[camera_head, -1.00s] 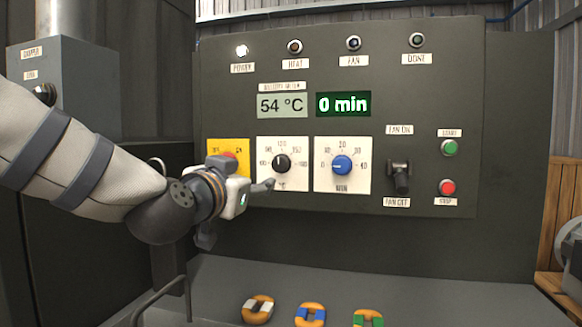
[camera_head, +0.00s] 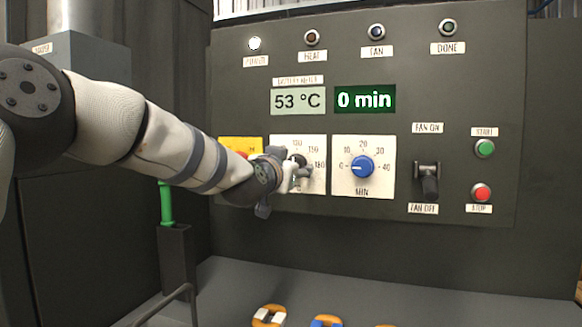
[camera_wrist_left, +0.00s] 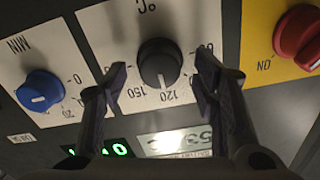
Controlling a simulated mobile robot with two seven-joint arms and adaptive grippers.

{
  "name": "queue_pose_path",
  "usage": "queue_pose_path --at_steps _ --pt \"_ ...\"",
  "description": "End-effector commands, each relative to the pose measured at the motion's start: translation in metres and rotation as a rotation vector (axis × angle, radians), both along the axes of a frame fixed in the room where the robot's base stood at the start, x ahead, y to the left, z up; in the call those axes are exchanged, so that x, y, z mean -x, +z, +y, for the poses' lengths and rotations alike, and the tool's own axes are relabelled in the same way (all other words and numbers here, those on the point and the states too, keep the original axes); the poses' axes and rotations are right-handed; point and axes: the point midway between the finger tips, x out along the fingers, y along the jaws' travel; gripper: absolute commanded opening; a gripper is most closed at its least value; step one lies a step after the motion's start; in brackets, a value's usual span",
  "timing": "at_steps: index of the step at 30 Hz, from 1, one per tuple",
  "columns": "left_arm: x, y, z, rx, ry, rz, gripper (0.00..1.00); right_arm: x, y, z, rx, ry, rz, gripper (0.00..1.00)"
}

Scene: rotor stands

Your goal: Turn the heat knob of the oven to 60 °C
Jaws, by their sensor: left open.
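The black heat knob (camera_wrist_left: 159,62) sits on a white dial plate (camera_wrist_left: 105,25) marked in °C. In the left wrist view, its white pointer line points toward the picture's bottom, near the 120 mark. My left gripper (camera_wrist_left: 162,68) is open, with one finger on each side of the knob; contact is not clear. In the head view, my left gripper (camera_head: 296,174) covers much of the dial, and the knob (camera_head: 297,161) is partly hidden. The oven's temperature display (camera_head: 298,101) reads 53 °C. My right gripper is not in view.
The blue minutes knob (camera_head: 362,167) is right of the heat dial and points near 0. A red knob (camera_wrist_left: 298,35) on a yellow plate is on the other side. A fan switch (camera_head: 427,178), green button (camera_head: 485,149) and red button (camera_head: 481,193) are farther right.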

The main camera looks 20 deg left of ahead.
Motion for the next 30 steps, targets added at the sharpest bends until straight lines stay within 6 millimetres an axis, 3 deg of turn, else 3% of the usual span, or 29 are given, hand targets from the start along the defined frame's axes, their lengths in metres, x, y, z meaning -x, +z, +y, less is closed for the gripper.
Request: queue_pose_path --at_steps 5,12,22,30 --pt "-0.0002 -0.0006 -0.0002 0.000 -0.001 0.001 0.54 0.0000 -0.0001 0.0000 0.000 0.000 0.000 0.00" --pt "-0.0001 -0.0007 -0.0001 0.000 -0.001 0.001 0.06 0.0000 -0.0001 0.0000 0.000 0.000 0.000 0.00" --pt "0.0000 -0.0010 -0.0001 0.035 -0.001 0.003 0.06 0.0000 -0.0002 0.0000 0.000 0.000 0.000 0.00" --pt "-0.0001 -0.0014 0.0001 0.205 0.000 0.010 0.06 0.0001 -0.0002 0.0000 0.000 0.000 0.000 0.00"
